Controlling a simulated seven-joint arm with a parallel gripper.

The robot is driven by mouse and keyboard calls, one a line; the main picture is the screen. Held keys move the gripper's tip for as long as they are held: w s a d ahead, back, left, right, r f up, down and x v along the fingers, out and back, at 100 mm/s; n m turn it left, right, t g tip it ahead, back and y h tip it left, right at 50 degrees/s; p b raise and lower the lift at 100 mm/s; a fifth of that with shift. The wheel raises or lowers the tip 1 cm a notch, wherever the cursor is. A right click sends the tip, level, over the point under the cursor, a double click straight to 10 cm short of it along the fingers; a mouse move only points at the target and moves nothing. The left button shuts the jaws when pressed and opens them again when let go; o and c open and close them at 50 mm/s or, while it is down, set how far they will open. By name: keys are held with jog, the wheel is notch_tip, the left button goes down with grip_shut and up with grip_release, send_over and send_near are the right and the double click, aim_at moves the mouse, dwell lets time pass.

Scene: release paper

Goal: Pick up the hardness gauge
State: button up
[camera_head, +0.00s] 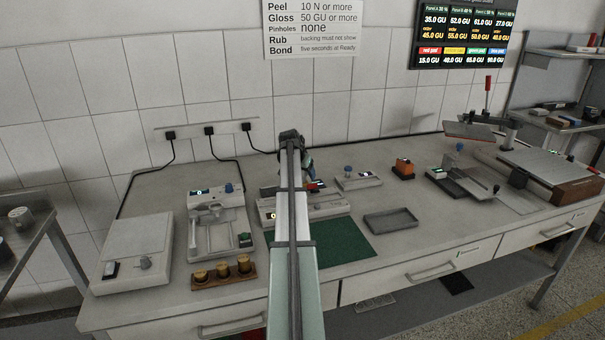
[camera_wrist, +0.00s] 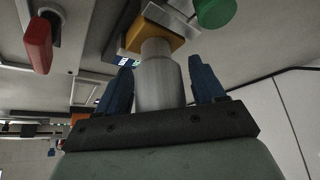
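My gripper (camera_wrist: 160,88) shows in the wrist view as two blue fingers set apart on a dark palm. A grey cylinder (camera_wrist: 158,80) with a yellow-orange block (camera_wrist: 158,32) at its far end stands between the fingers. It may be the hardness gauge, but I cannot be sure. The fingers look very close to its sides; I cannot tell whether they touch it. A green knob (camera_wrist: 213,12) is just beyond the block. In the head view my arm hides the gripper's tips and whatever is between them, over the back middle of the bench.
The bench holds a white scale (camera_head: 136,243), a grey press-like device (camera_head: 215,222), a wooden block with brass weights (camera_head: 223,273), a green mat (camera_head: 342,243), an empty grey tray (camera_head: 391,220) and an orange block (camera_head: 403,168). A red handle (camera_wrist: 38,45) is at the wrist view's left.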

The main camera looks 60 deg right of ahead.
jog(key=c, duration=1.1)
jog(key=shift+r, duration=0.15)
